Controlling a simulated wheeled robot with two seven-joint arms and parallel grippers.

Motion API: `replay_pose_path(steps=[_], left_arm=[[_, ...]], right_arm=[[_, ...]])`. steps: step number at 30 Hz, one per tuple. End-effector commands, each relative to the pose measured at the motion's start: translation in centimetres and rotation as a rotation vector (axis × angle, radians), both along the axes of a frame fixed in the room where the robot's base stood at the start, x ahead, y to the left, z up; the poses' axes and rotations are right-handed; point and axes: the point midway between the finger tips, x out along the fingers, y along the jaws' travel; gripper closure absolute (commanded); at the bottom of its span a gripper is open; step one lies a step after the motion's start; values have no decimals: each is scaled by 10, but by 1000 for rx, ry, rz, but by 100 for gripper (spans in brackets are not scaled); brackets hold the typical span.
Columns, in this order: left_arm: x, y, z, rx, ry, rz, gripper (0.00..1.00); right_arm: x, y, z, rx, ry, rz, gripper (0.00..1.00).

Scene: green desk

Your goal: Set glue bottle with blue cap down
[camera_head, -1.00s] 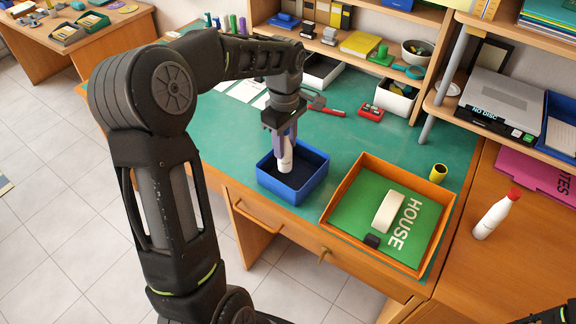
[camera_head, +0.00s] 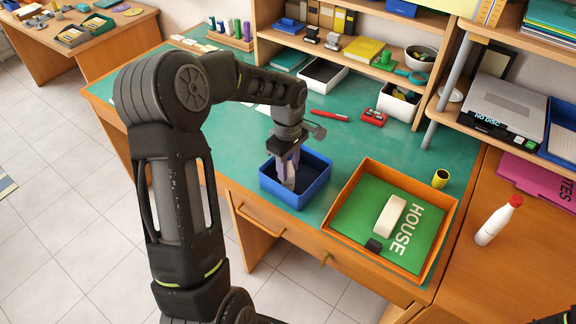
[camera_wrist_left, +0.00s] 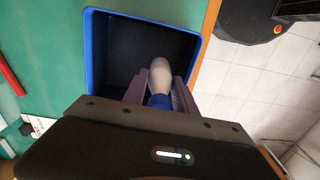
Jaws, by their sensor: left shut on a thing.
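My left gripper (camera_head: 287,163) points down into the blue box (camera_head: 316,190) on the green desk. It is shut on the glue bottle, whose pale body (camera_wrist_left: 159,78) and blue cap (camera_wrist_left: 160,101) show between the fingers in the left wrist view. The bottle's body reaches into the box with the cap nearest my palm. In the head view the fingers hide most of the bottle. I cannot tell whether it touches the box floor. Only a dark bit of my right arm shows at the lower right corner; its gripper is out of view.
An orange tray (camera_head: 337,223) with a green HOUSE sheet and a white block stands right of the blue box. A red tool (camera_head: 329,116) lies behind on clear green desk.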

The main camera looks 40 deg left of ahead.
Motion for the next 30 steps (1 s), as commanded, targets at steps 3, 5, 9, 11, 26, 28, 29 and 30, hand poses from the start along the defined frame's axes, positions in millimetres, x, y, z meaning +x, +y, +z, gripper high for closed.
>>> replay_pose_path(steps=[3,5,9,11,26,28,29,30], left_arm=[[0,0,0,0,-1,0,100],[0,0,-2,0,0,0,100],[0,0,-3,0,0,1,62],[0,0,-3,0,0,1,58],[1,0,16,2,-3,1,58],[1,0,28,2,-5,0,58],[1,0,33,2,-5,0,58],[1,1,41,3,-5,0,58]], right_arm=[[0,0,0,0,0,0,64],[0,0,-2,0,0,0,64],[0,0,-3,0,0,0,64],[0,0,-3,0,0,0,64],[0,0,-2,0,0,0,64],[0,0,-3,0,0,0,64],[0,0,-3,0,0,0,64],[0,0,-4,0,0,0,64]])
